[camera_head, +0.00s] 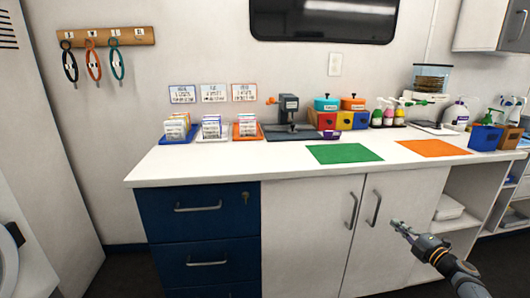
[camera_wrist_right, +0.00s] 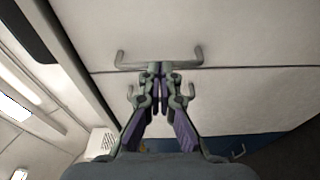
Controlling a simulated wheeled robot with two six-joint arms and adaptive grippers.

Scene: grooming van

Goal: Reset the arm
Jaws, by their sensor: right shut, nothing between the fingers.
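My right gripper (camera_head: 402,228) is at the lower right of the head view, in front of the white cabinet doors and below the countertop edge. In the right wrist view its fingers (camera_wrist_right: 154,75) are closed together with nothing between them. The cabinet doors (camera_wrist_right: 230,100) with their bar handles fill much of that view beyond the fingers. My left gripper does not show in the head view.
The white countertop (camera_head: 240,170) holds a green mat (camera_head: 344,153), an orange mat (camera_head: 433,148), card trays, a dark press (camera_head: 289,110) and bottles. Blue drawers (camera_head: 200,215) stand below left, open shelves (camera_head: 470,215) at right. Collars hang from a wooden rack (camera_head: 105,37).

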